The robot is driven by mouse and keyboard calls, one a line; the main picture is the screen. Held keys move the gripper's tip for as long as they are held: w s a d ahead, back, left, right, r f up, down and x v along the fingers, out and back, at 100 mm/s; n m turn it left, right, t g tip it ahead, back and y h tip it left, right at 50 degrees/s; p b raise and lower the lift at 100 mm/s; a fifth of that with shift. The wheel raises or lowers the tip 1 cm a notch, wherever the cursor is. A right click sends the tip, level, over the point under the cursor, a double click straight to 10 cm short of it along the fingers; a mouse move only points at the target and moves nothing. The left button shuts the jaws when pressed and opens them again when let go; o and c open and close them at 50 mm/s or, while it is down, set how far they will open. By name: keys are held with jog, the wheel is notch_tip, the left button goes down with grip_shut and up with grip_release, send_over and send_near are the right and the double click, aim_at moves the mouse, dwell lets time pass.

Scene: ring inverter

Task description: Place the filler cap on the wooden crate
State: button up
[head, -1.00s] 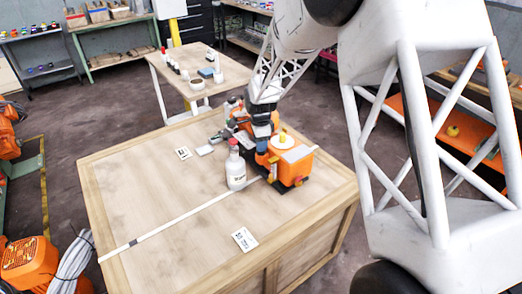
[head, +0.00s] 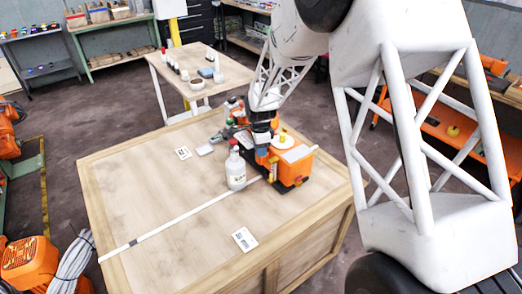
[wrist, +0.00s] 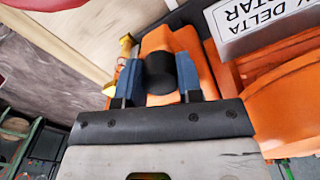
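The wooden crate (head: 150,175) is a large pale box whose top fills the middle of the head view. An orange machine (head: 296,166) stands on its right part. In the wrist view, a round black cap (wrist: 160,73), apparently the filler cap, sits against an orange body. My gripper (wrist: 160,78) has its two blue fingers on either side of this cap. The cap nearly fills the gap, but I cannot tell whether the fingers press on it. In the head view my gripper (head: 262,140) is low at the machine's left side, and the cap is not distinguishable there.
A white strip (head: 185,215) and printed cards (head: 245,239) lie on the crate top. The left and front of the top are largely clear.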

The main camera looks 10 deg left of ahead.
jog(key=shift+c, duration=1.2)
jog(key=shift+r, duration=0.1)
jog(key=shift+r, duration=0.45)
notch_tip(320, 180, up, 3)
jog(key=shift+s+d+f, duration=0.1)
jog(key=shift+s+f, duration=0.05)
jog(key=shift+f, duration=0.05)
jog(key=s+d, duration=0.3)
jog(key=s, duration=0.4)
jog(key=s+d+r, duration=0.1)
jog(key=s+d, duration=0.2)
jog(key=s, duration=0.4)
jog(key=shift+s+r, duration=0.15)
jog(key=shift+s, duration=0.1)
jog(key=s+f+n, duration=0.3)
jog(key=s+f, duration=0.1)
jog(key=f, duration=0.1)
jog(key=s+d+f+n, duration=0.1)
jog(key=s+f+n, duration=0.2)
jog(key=s+f, duration=0.1)
jog(key=s+d+f+n, duration=0.1)
jog(key=s+f+n, duration=0.2)
jog(key=s+f, duration=0.1)
jog(key=shift+s+d+f, duration=0.1)
jog(key=shift+s+f, duration=0.05)
jog(key=shift+f, duration=0.3)
jog(key=shift+s+d+f, duration=0.1)
jog(key=shift+f, duration=0.35)
jog(key=shift+w+a, duration=0.1)
